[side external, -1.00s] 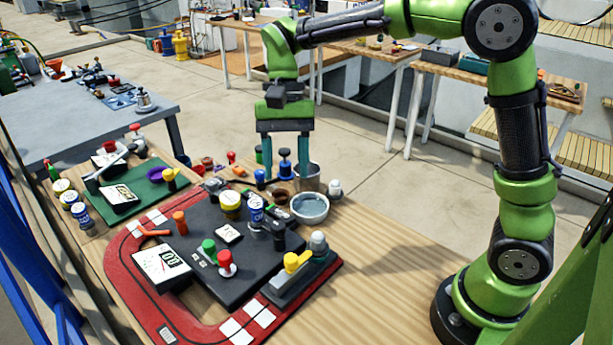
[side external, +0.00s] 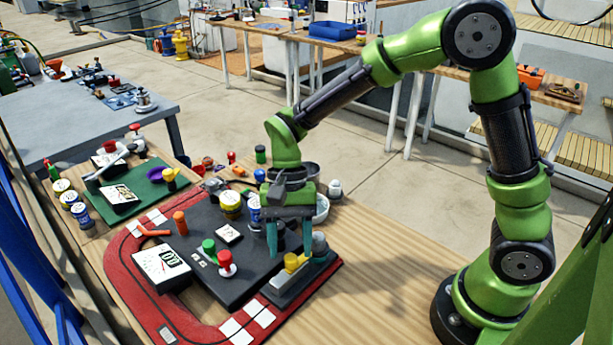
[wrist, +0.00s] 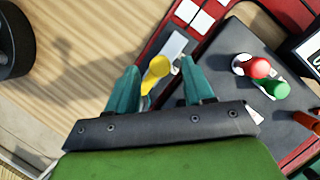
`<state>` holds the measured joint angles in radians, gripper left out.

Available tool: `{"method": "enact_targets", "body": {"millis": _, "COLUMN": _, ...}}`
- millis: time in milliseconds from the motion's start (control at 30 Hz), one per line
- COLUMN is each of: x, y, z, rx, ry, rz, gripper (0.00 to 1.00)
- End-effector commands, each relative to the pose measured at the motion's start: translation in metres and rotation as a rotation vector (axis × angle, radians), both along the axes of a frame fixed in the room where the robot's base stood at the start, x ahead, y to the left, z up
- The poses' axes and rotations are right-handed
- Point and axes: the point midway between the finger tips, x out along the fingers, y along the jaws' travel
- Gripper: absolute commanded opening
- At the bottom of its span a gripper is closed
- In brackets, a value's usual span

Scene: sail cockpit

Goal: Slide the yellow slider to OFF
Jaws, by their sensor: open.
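The yellow slider (side external: 292,262) is an upright knob on a long grey slider base (side external: 284,287) at the right front of the black panel. My gripper (side external: 289,245) is open above the base, fingers pointing down, close to the knob. In the wrist view, the yellow slider (wrist: 157,68) shows between the two teal fingers of my gripper (wrist: 156,85), nearer the left one. I cannot tell whether a finger touches it. Any OFF marking is too small to read.
Green (side external: 209,246) and red (side external: 225,258) knobs stand left of the slider on the black panel (side external: 215,285). The wooden table is clear to the right.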

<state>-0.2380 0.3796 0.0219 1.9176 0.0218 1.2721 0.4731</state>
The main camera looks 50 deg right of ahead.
Motion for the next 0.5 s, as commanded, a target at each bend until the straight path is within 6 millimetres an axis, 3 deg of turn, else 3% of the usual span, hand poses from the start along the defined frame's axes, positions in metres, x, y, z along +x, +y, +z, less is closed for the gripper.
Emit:
{"method": "enact_targets", "body": {"millis": 200, "x": -0.004, "y": 0.004, "z": -0.015, "rx": 0.000, "ry": 0.000, "rz": 0.000, "gripper": 0.52}}
{"method": "enact_targets", "body": {"millis": 500, "x": -0.005, "y": 0.004, "z": -0.016, "rx": 0.000, "ry": 0.000, "rz": 0.000, "gripper": 0.49}}
